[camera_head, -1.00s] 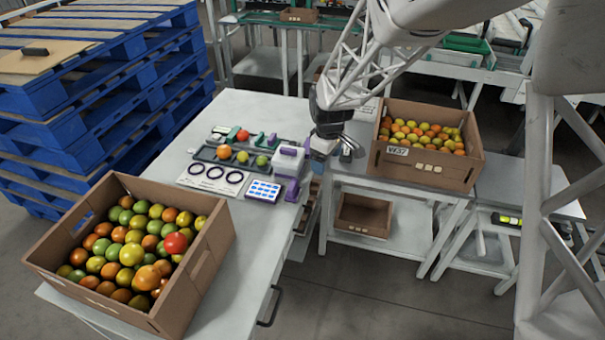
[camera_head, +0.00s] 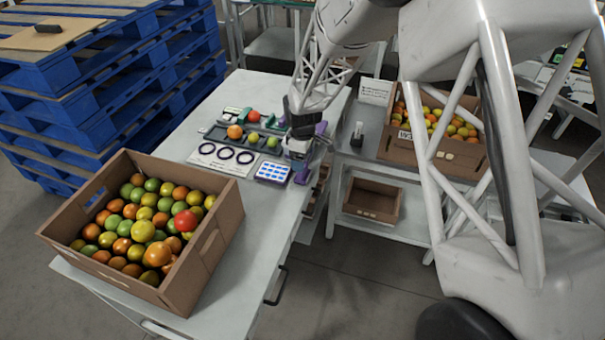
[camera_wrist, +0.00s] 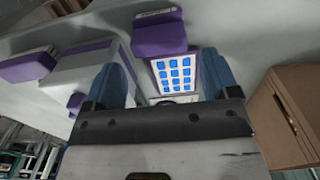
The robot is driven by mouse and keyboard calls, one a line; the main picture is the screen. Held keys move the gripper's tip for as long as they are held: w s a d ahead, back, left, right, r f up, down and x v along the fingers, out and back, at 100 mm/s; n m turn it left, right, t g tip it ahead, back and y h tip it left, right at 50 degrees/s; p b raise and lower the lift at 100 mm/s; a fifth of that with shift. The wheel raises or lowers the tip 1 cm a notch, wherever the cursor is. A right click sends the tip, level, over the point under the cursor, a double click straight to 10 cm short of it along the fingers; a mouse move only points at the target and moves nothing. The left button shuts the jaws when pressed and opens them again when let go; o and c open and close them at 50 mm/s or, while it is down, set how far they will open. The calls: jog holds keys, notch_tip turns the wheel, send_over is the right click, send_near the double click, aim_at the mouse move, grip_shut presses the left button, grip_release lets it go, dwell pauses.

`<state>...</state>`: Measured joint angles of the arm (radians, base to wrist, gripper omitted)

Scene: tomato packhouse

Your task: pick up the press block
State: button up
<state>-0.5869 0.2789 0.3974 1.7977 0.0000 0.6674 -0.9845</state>
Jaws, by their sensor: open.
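My gripper (camera_head: 299,152) is low over the right edge of the near table. In the wrist view its two blue fingers (camera_wrist: 160,66) are spread apart, with nothing held between them. A purple block (camera_wrist: 160,35), which looks like the press block, lies ahead, between the finger lines in the picture and beside the blue-dotted card. The purple also shows in the head view (camera_head: 304,174), just below my gripper. A white body with purple parts (camera_wrist: 85,80) stands to the left in the wrist view; in the head view my gripper mostly hides it.
The blue-dotted card (camera_head: 272,172) lies left of the purple block. A sheet with dark rings (camera_head: 222,157) and a grey tray with several tomatoes lie beyond it. A large tomato crate (camera_head: 208,252) fills the table's near end. Another crate (camera_head: 425,153) stands on the right bench.

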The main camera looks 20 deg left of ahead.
jog(key=shift+f, duration=1.3)
jog(key=shift+f, duration=2.6)
jog(key=shift+c, duration=0.2)
jog(key=c, duration=0.7)
jog(key=shift+r, duration=0.1)
